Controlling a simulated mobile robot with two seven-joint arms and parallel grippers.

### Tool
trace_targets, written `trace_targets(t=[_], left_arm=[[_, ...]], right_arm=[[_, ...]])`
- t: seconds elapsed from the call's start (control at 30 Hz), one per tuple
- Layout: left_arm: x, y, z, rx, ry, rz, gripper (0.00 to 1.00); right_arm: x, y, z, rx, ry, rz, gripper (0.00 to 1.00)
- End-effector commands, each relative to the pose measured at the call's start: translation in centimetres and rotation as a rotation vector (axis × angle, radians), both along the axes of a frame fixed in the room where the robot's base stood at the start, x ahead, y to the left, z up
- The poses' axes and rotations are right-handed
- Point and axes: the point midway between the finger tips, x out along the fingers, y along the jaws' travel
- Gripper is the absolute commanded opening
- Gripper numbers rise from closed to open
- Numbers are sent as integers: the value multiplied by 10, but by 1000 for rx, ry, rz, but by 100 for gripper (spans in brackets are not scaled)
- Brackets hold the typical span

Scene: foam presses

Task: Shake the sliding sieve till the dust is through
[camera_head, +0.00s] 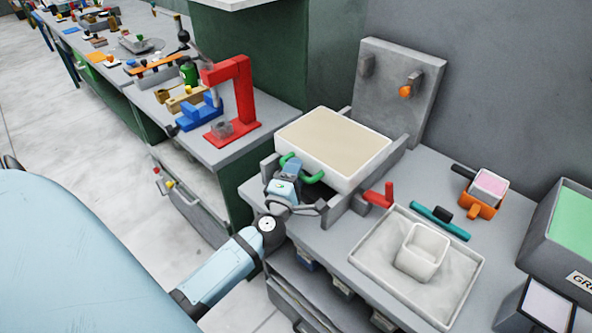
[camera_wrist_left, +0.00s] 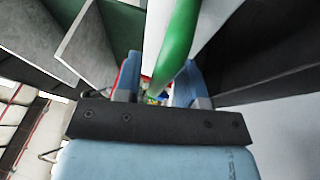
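The sliding sieve (camera_head: 352,182) is a white-walled box with a flat beige fill in the head view. It sits level between the grey side rails (camera_head: 400,152) on the bench. A green handle (camera_head: 313,179) is on its near side and crosses the left wrist view (camera_wrist_left: 178,45). My left gripper (camera_head: 290,168) is at the left part of this handle, with the handle passing between its fingers (camera_wrist_left: 157,88). A small gap shows beside the handle, so whether the fingers press on it is unclear. What lies under the sieve is hidden. My right gripper is out of view.
A grey upright panel with an orange knob (camera_head: 405,91) stands behind the sieve. A red block (camera_head: 379,195), a white tray (camera_head: 462,277) with a white cup (camera_head: 421,252), and a green-filled grey bin (camera_head: 541,225) are to the right. A red press (camera_head: 243,100) stands left.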

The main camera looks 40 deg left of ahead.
Motion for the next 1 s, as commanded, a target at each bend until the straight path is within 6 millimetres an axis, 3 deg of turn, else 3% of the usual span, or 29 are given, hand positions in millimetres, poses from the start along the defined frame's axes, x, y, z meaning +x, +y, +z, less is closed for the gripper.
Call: trace_targets(t=[0.3,0.43,0.8,1.0], left_arm=[[-1,0,0,0,0,1,41],[-12,-4,-4,0,1,0,41],[-87,-29,-20,-1,3,1,41],[-117,-39,-24,1,1,0,41]], right_arm=[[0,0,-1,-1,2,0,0],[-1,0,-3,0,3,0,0],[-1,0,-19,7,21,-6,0],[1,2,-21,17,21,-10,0]])
